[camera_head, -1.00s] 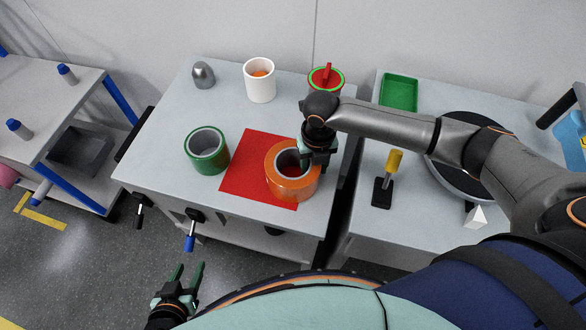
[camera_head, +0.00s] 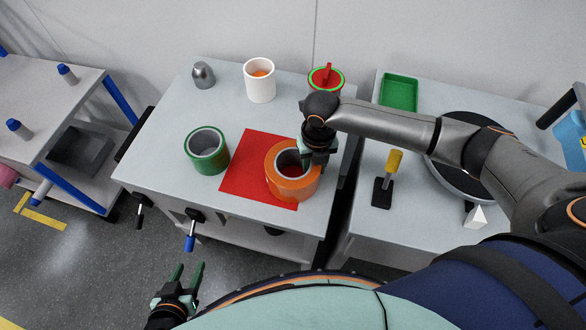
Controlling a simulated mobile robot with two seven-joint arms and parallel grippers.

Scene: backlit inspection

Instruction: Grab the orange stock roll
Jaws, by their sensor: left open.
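The orange stock roll (camera_head: 290,187) stands upright on the red mat (camera_head: 247,177), at its right edge, with its hollow core facing up. My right gripper (camera_head: 312,160) points down at the roll's far right rim. One fingertip shows at the rim beside the core opening; the other is mostly hidden, so I cannot tell whether the fingers are closed on the roll's wall. My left gripper (camera_head: 188,275) is low at the bottom left, in front of the table, with its two green fingers apart and nothing between them.
A green roll (camera_head: 206,152) stands left of the mat. A white cup (camera_head: 259,80), a grey domed piece (camera_head: 203,75) and a red-green container (camera_head: 326,79) stand behind. A yellow-handled tool (camera_head: 388,178) and green tray (camera_head: 399,92) are on the right table.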

